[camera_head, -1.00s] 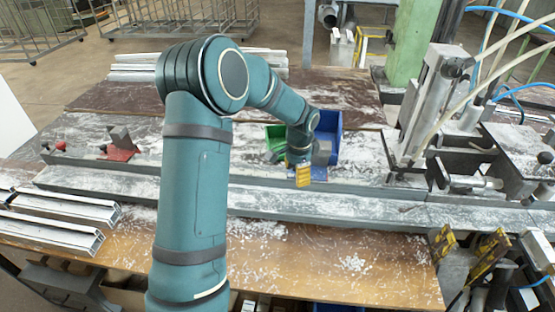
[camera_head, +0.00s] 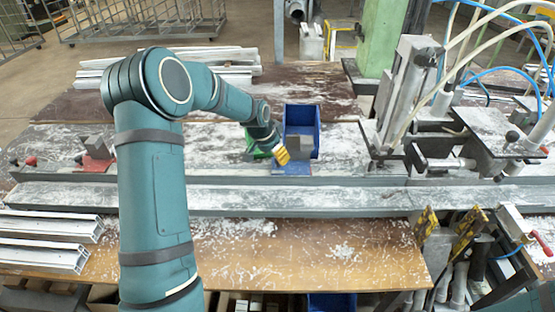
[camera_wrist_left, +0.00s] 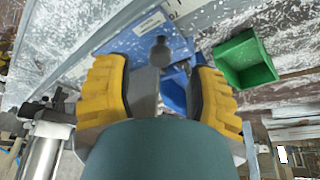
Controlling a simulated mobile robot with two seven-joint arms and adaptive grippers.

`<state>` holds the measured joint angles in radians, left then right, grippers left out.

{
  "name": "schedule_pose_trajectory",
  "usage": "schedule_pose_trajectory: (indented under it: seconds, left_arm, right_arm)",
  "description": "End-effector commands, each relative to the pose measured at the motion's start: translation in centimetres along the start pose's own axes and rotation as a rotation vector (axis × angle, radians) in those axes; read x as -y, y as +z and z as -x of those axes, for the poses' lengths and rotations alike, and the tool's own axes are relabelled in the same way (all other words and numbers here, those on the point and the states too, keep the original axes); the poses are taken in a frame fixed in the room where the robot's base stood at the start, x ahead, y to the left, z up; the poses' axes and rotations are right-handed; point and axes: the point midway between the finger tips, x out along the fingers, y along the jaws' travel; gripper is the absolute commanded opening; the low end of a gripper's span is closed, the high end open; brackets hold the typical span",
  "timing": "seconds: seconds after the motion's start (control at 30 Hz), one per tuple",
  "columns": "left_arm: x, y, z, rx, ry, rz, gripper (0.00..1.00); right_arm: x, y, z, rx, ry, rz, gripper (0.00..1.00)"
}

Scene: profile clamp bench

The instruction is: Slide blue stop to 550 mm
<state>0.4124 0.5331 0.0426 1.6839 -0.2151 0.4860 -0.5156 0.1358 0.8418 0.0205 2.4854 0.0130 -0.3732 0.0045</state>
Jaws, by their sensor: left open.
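The blue stop (camera_head: 291,168) sits on the long grey rail in the middle of the bench, with a grey block (camera_head: 300,149) on it. My left gripper (camera_head: 282,156) is just left of the block in the head view, its yellow fingers partly over the stop. In the left wrist view the open fingers (camera_wrist_left: 160,92) stand on either side of the grey block (camera_wrist_left: 145,92) and blue stop (camera_wrist_left: 170,55), with a dark knob beyond. I cannot tell whether the fingers touch it. My right gripper is not in view.
A blue bin (camera_head: 317,132) and a green bin (camera_head: 250,146) stand behind the stop. A red stop (camera_head: 97,163) is at the left of the rail. A clamp machine (camera_head: 410,100) with hoses stands at the right. The rail between stop and machine looks clear.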

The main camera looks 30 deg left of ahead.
Motion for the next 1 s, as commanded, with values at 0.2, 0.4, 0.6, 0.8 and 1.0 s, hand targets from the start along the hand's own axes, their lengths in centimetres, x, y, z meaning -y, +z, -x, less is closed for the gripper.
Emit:
schedule_pose_trajectory:
  seconds: [0.2, 0.4, 0.6, 0.8, 1.0]
  left_arm:
    - [0.0, 0.0, -2.8, 0.001, 0.001, -0.001, 0.56]
    - [0.0, -0.1, -3.5, -0.001, -0.001, 0.0, 0.56]
    - [0.0, 0.0, -3.5, -0.001, -0.001, 0.0, 0.56]
    - [0.0, 0.0, -3.5, -0.001, 0.0, 0.0, 0.0]
    - [0.0, 0.0, -3.5, -0.001, 0.0, 0.0, 0.0]
  right_arm:
    - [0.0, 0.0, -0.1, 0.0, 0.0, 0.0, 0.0]
    - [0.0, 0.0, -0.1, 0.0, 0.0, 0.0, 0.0]
    - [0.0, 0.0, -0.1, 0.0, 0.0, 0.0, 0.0]
    - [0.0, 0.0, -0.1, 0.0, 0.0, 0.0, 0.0]
    - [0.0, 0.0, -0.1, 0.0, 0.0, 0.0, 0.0]
